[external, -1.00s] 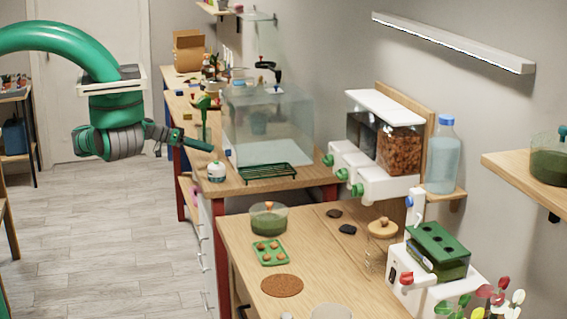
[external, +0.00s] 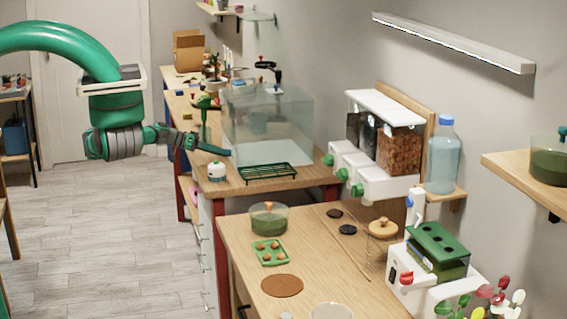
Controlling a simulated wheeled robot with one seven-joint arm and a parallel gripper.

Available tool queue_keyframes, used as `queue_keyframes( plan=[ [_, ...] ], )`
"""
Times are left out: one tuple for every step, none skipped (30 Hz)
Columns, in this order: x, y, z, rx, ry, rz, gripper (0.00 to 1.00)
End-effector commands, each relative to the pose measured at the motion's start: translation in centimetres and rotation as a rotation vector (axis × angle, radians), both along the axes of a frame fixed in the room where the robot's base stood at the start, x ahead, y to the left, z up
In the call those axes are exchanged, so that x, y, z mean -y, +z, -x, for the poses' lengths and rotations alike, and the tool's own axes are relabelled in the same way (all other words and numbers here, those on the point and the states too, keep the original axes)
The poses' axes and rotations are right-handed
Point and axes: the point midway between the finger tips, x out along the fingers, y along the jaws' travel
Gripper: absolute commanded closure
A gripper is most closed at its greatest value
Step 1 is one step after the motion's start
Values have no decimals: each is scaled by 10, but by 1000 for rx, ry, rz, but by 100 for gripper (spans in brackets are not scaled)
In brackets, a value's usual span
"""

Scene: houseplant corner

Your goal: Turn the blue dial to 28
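A small blue part (external: 409,202) shows on a white upright post behind the green-topped white device at the right. It is too small to tell whether it is the blue dial, and no number can be read. My gripper (external: 212,150) is in the air at the upper left, in front of the glass tank. It points to the right, well apart from the blue part. One dark finger with a green tip shows clearly. The other is hard to make out, so its opening cannot be told. No held object is visible.
The glass tank (external: 267,124), green rack (external: 268,173) and white round pot (external: 217,172) stand on the far bench. The near bench holds a green-filled bowl (external: 269,219), a green tray (external: 269,253) and a cork mat (external: 282,286). The floor at left is clear.

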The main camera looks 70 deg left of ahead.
Motion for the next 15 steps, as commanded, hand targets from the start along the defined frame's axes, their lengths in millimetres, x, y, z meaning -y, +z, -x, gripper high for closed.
queue_keyframes(
  plan=[
    [0,0,0,0,0,0,100],
    [0,0,0,0,0,-1,100],
    [0,0,0,0,-1,-2,100],
    [0,0,0,0,-1,-4,100],
    [0,0,0,0,0,-6,100],
    [0,0,0,0,0,-12,100],
    [0,0,0,1,0,-18,100],
    [0,1,0,1,0,-25,100],
    [0,1,0,0,0,-36,100],
    [1,1,0,1,-1,-46,100],
    [1,1,0,1,-1,-59,100],
    [1,1,0,1,-1,-79,100],
    [1,1,0,0,-2,-95,100],
    [2,1,0,0,-2,-113,100],
    [2,1,1,0,-1,-141,100]
  ],
)
